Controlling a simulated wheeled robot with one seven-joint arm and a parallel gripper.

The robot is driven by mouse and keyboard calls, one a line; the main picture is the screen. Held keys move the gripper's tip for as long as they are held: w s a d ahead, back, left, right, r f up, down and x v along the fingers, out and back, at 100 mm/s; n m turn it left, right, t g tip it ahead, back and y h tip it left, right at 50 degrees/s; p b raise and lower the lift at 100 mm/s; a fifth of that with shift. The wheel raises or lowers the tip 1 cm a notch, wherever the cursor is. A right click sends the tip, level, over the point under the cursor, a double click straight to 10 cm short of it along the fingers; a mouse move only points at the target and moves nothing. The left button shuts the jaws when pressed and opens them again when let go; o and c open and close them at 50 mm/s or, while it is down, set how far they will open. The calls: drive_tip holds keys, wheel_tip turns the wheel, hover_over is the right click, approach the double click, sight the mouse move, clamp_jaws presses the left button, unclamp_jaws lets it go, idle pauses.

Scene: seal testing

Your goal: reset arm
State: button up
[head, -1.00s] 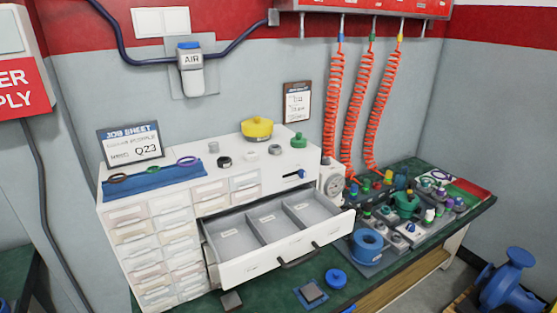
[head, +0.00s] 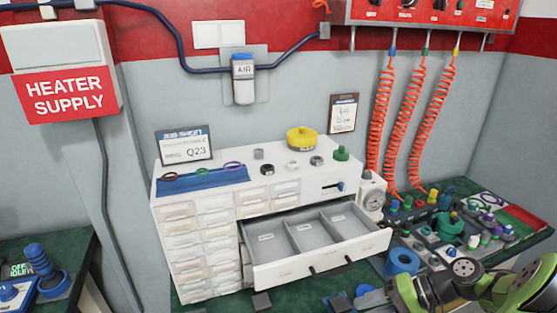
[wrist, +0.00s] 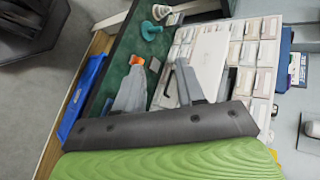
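My green and dark arm (head: 470,285) shows at the lower right of the head view. My gripper's fingers are not clear there. In the wrist view my gripper (wrist: 160,68) has its two grey fingers spread apart, with green bench top and part of the white cabinet behind the gap. Nothing is clearly held between them. A small orange and white item (wrist: 138,62) shows by the left fingertip; I cannot tell how far beyond it lies.
A white cabinet (head: 195,240) stands on the green bench with a divided drawer (head: 320,262) pulled out and empty. Fittings crowd the bench at right (head: 450,230). A yellow part (head: 301,138) sits on the cabinet. Red coiled hoses (head: 380,120) hang behind.

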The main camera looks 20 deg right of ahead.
drive_tip(key=w+a+r+n+g+h+p, duration=0.25)
drive_tip(key=a+r+n+g+h, duration=0.35)
drive_tip(key=a+r, duration=0.7)
drive_tip(key=s+a+r+n+t+h+p, duration=0.2)
drive_tip(key=s+a+r+t, duration=0.4)
drive_tip(key=s, duration=0.3)
drive_tip(key=shift+s+a+r+h+p, duration=0.35)
drive_tip(key=shift+a+h+p, duration=0.2)
drive_tip(key=shift+h+p, duration=0.25)
